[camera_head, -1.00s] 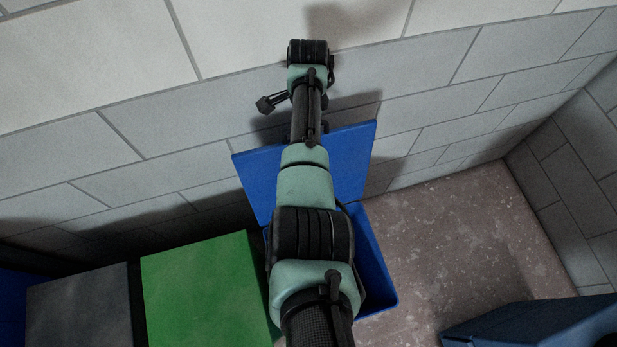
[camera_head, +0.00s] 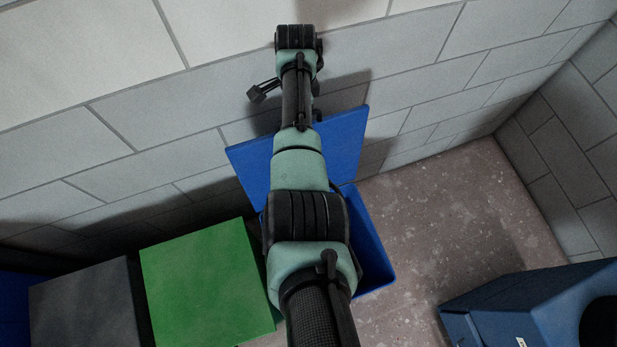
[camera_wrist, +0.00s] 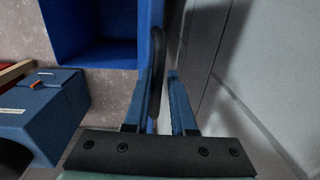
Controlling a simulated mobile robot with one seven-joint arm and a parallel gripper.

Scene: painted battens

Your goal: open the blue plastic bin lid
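The blue plastic bin (camera_head: 372,255) stands on the floor near the wall, partly behind my arm. Its blue lid (camera_head: 345,145) is raised steeply at the back, leaving the bin's mouth uncovered. The wrist view looks into the bin (camera_wrist: 95,55) at top left and shows the lid (camera_wrist: 151,28) nearly edge-on. A dark curved handle (camera_wrist: 157,65) at the lid lies between the fingertips of my gripper (camera_wrist: 163,85), close to the left finger. The fingers are apart, with a gap towards the right finger. Contact cannot be told.
A green box (camera_head: 205,285) and a dark grey box (camera_head: 88,308) stand left of the bin. A blue object (camera_head: 540,305) with a dark round opening stands at lower right. The block wall (camera_head: 430,65) is close behind the lid. Floor (camera_head: 440,215) is clear right of the bin.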

